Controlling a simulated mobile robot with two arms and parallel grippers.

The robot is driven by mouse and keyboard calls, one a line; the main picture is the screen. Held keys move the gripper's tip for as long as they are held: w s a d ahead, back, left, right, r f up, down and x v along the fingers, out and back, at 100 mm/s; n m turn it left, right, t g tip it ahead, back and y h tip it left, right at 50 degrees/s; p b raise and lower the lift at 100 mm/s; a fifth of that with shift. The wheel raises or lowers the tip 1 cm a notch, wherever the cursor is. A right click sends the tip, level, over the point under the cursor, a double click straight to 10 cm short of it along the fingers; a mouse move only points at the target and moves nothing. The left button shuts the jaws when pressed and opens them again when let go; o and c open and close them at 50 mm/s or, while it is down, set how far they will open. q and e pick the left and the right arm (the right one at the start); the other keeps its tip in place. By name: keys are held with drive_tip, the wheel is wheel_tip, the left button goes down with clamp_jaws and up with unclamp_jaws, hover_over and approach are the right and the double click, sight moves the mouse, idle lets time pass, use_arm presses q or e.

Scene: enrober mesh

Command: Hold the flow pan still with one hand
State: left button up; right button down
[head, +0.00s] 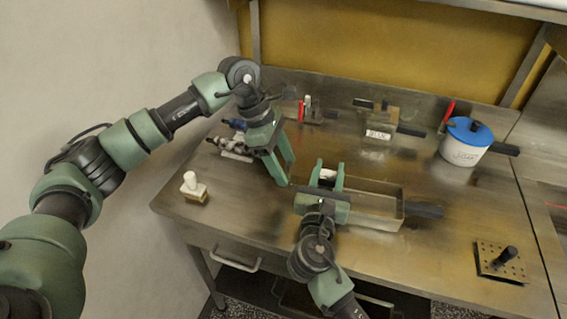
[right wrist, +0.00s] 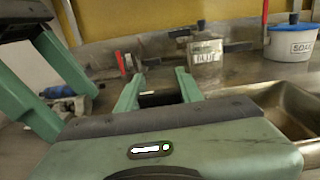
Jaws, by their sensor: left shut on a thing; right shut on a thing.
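The flow pan (head: 385,189) is a long, shallow metal tray on the steel bench, with a dark handle (head: 425,209) at its right end. It also shows at the right of the right wrist view (right wrist: 292,106). The block looks pale in the head view and dark between the fingers in the right wrist view (right wrist: 160,98).
Behind stand a metal box labelled BLUE (head: 380,131), a small red-handled fixture (head: 310,111) and a white pot with blue lid (head: 467,141). A perforated plate (head: 501,262) lies front right. A pale knobbed block (head: 193,188) and a blue-ended tool (head: 235,140) are left.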

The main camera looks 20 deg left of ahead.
drive_tip(key=shift+f, duration=0.1)
use_arm(q)
drive_tip(key=n+t, duration=0.1)
drive_tip(key=n, duration=0.3)
drive_tip(key=shift+s+n+t, duration=0.15)
drive_tip(key=shift+n+t, duration=0.15)
drive_tip(key=shift+t, duration=0.1)
drive_tip(key=n, duration=0.2)
drive_tip(key=n+t+y, duration=0.1)
drive_tip(key=n, duration=0.1)
drive_tip(key=shift+s+d+n, duration=0.1)
drive_tip(key=shift+d+n, duration=0.05)
drive_tip(key=shift+n, duration=0.15)
drive_tip(key=n+t+y, duration=0.1)
drive_tip(key=n+y, duration=0.1)
drive_tip(key=n, duration=0.2)
drive_tip(key=shift+d+n, duration=0.15)
drive_tip(key=shift+n, duration=0.15)
drive_tip(key=shift+n+y, duration=0.9)
drive_tip(key=shift+n, duration=1.2)
drive_tip(key=o, duration=1.4)
